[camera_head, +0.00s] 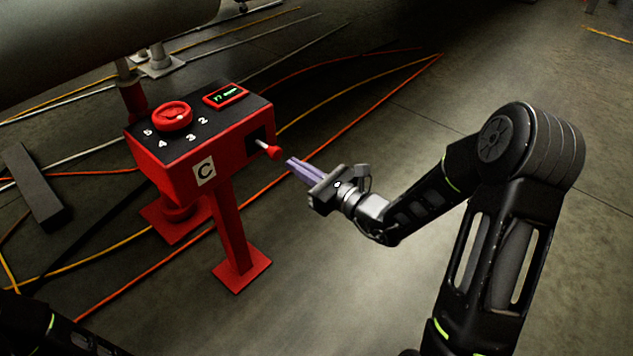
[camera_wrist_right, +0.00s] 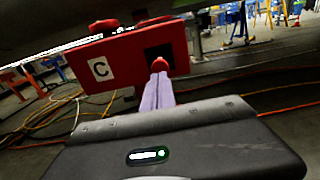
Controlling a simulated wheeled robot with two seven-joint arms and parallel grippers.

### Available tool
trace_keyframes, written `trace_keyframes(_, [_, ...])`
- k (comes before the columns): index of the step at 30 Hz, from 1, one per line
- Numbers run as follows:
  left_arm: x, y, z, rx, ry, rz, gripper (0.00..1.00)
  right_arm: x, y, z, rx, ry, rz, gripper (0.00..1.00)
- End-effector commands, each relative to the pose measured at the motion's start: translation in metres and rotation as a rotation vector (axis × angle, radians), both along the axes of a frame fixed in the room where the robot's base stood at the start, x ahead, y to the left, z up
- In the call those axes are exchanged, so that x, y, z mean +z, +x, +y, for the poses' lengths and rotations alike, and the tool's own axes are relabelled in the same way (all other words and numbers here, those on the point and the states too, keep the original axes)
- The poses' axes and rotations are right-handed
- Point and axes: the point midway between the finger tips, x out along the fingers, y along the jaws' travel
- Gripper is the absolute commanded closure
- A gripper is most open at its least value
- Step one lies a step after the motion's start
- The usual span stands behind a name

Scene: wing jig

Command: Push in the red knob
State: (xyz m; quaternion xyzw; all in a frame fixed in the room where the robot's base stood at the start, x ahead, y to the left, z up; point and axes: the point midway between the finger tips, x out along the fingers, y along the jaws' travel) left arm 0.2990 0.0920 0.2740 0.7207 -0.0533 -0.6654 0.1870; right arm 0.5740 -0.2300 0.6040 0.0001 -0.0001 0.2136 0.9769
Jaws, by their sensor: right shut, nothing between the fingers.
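The red knob (camera_head: 274,152) sits on the end of a short pale rod that sticks out of the right side of the red control box (camera_head: 225,145). My right gripper (camera_head: 291,163) is shut and empty, with its pale purple fingers pointing at the knob from the right. In the head view a small gap shows between the fingertips and the knob. In the right wrist view the knob (camera_wrist_right: 159,63) shows just beyond the fingertips (camera_wrist_right: 160,74), lined up with them. The rod is hidden there. My left gripper is not in view; only a dark part of my left arm shows at the lower left.
The box has a red dial (camera_head: 173,116), a small green display (camera_head: 225,95) and a "C" label, and stands on a red post with a base plate (camera_head: 242,270). Orange and yellow cables cross the floor. A dark block (camera_head: 32,187) lies left. Floor at right is clear.

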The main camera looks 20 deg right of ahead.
Motion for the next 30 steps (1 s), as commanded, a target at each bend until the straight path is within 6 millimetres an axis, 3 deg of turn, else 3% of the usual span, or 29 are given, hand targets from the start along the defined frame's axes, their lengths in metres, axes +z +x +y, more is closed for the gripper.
trace_keyframes(7, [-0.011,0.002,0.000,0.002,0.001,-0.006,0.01,-0.001,0.026,0.012,0.001,0.001,0.000,1.00])
trace_keyframes(20, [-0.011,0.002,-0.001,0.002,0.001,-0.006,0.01,0.000,0.030,0.014,0.000,0.000,0.001,1.00])
trace_keyframes(30, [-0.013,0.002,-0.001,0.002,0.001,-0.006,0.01,0.000,0.065,0.030,0.000,0.000,0.000,1.00])
